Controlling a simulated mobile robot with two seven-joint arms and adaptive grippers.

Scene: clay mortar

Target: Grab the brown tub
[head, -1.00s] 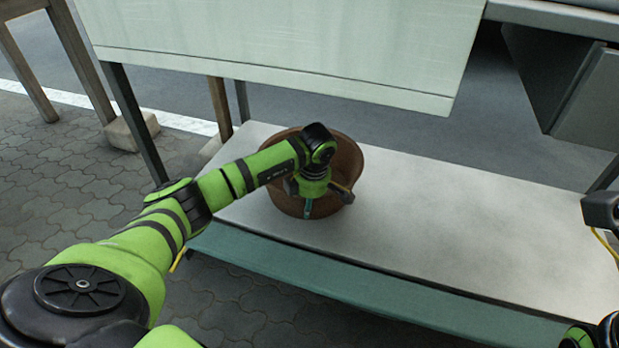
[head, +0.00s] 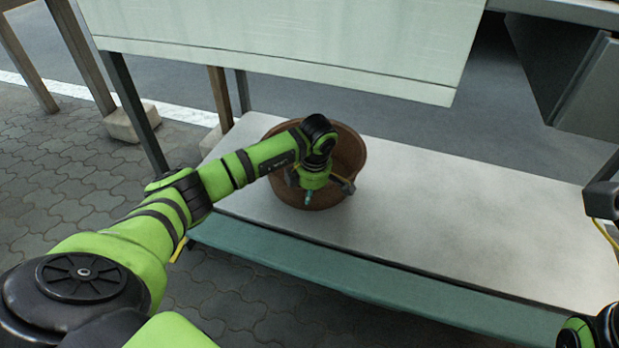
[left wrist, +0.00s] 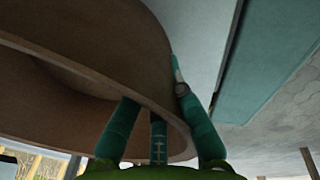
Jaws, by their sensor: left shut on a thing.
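The brown tub (head: 347,152) is a round, wide bowl on the pale shelf, near its left end in the head view. My left gripper (head: 308,196) is at the tub's near side, shut on its wall. In the left wrist view, the tub's wall and rim (left wrist: 95,48) fill the upper left. The teal fingers of my left gripper (left wrist: 160,105) lie on either side of the wall there. Whether the tub's base touches the shelf cannot be told. My right gripper's fingers do not show; only parts of my right arm appear at the right edge.
The shelf (head: 470,215) is bare to the right of the tub. A pale panel (head: 290,40) hangs above and behind it. Table legs (head: 135,115) stand at the left. A dark grey box (head: 590,85) is at the upper right. Paving lies in front.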

